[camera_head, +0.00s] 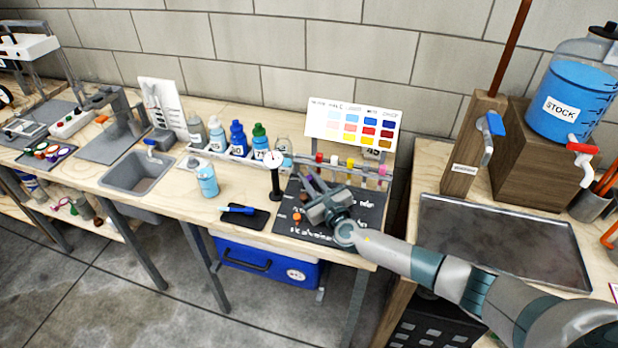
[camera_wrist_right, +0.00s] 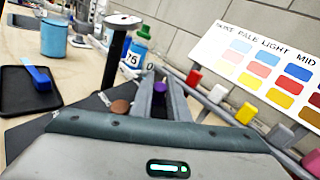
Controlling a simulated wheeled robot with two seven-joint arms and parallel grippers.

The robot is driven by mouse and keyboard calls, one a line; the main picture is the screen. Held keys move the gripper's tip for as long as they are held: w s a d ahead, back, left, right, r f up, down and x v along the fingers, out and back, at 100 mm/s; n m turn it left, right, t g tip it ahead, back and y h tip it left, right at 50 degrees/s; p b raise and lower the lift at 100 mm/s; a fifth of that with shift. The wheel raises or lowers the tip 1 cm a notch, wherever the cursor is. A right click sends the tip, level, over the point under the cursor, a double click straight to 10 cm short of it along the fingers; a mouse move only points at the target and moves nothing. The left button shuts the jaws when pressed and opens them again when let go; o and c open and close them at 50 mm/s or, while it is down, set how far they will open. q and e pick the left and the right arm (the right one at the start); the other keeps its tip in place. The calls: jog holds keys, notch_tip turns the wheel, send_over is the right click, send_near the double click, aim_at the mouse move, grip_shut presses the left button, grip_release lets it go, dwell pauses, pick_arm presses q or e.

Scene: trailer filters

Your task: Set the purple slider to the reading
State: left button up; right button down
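The purple slider knob (camera_wrist_right: 160,88) shows in the right wrist view between the two fingers of my right gripper (camera_wrist_right: 159,100). The fingers stand apart on either side of it; I cannot tell whether they touch it. In the head view my right gripper (camera_head: 311,184) reaches in from the right, low over the black mat (camera_head: 348,236), and hides most of the slider. A round white dial (camera_head: 273,158) on a black post stands left of the gripper; its reading is too small to make out. The post also shows in the right wrist view (camera_wrist_right: 115,60). My left gripper is out of view.
A colour chart (camera_head: 351,127) stands behind a row of coloured knobs on a rail (camera_wrist_right: 218,93). A brown knob (camera_head: 297,217) is on the mat. Bottles (camera_head: 239,138), a blue bottle (camera_head: 207,181) and a black tray with a blue tool (camera_head: 244,215) lie left.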

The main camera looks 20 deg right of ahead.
aim_at(336, 184)
jog(key=s+d, duration=0.1)
jog(key=d, duration=0.1)
jog(key=s+d, duration=0.2)
jog(key=s+d+b, duration=0.1)
jog(key=d, duration=0.2)
jog(key=shift+s+f, duration=0.1)
jog(key=shift+s, duration=0.25)
jog(key=shift+s+d, duration=0.2)
jog(key=shift+d, duration=0.05)
jog(key=c, duration=2)
grip_release()
jog(key=shift+s, duration=0.1)
